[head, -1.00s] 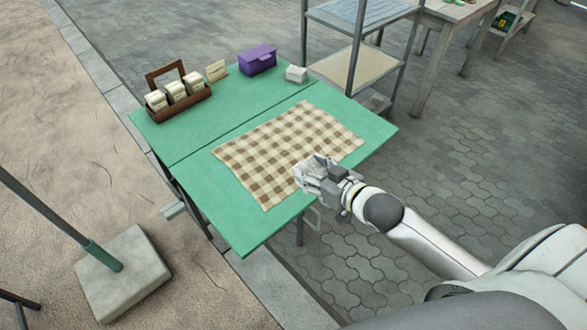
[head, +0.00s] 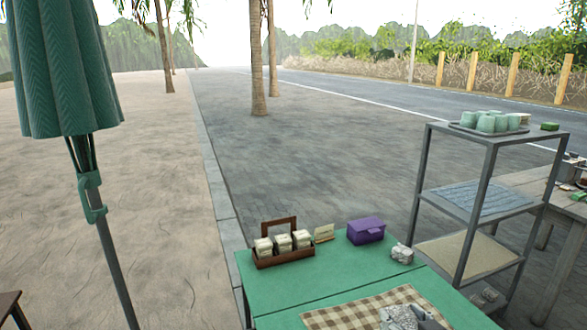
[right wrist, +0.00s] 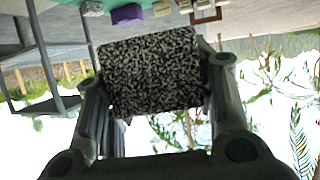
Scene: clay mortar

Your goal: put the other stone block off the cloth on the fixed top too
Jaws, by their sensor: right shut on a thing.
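A pale grey stone block (head: 402,253) sits on the far part of the green folding table (head: 285,288), right of the purple box. My right gripper (head: 408,312) is at the bottom edge of the head view, over the checked cloth (head: 345,312), partly cut off. In the right wrist view it is shut on a speckled stone block (right wrist: 152,72), held between both fingers and clear of the table. The first block also shows there (right wrist: 92,8), upside down. The cloth's near part is out of frame. My left gripper is not in view.
A metal shelf rack (head: 480,205) with cups on top stands close on the right. The green top in front of the carrier is clear.

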